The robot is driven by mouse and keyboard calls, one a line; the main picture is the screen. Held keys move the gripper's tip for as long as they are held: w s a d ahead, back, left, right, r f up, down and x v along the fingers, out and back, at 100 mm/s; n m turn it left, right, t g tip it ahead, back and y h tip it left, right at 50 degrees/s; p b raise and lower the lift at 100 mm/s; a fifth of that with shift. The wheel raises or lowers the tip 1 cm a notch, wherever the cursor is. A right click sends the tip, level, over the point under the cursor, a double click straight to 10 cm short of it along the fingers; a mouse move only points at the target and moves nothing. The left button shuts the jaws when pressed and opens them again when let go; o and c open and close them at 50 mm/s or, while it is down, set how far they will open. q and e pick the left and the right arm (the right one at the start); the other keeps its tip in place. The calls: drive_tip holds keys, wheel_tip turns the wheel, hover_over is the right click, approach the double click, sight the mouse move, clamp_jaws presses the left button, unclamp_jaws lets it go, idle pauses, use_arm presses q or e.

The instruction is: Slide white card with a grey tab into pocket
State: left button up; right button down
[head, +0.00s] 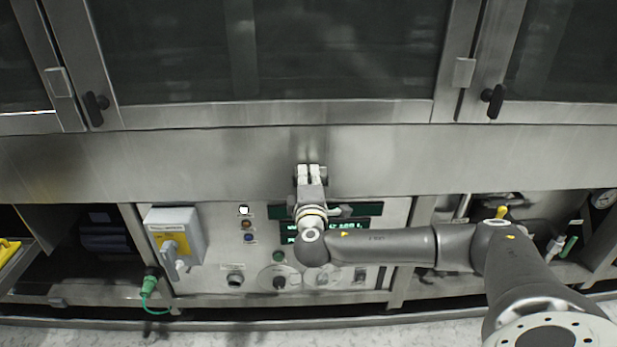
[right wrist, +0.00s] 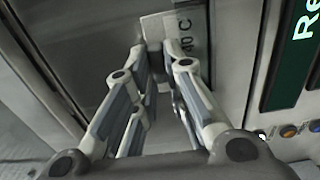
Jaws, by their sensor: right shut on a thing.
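The white card (right wrist: 186,26) shows at the top of the right wrist view, close to a steel surface, with dark print reading about "40 C", partly cut off. Its grey tab (right wrist: 154,32) is between the fingertips of my right gripper (right wrist: 159,49), which is shut on it. In the head view my right gripper (head: 309,169) is at the steel band above the control panel, and the card is hidden or too small to make out. I cannot make out the pocket, or whether the card touches it. My left gripper is not in view.
Below the gripper is a control panel (head: 215,270) with green displays, buttons and knobs. Glass doors with black handles (head: 96,108) are above. The steel band (head: 200,165) is otherwise clear.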

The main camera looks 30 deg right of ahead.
idle(0.3)
drive_tip(key=c, duration=1.4)
unclamp_jaws()
drive_tip(key=shift+f, duration=0.1)
drive_tip(key=shift+s+a+f, duration=0.1)
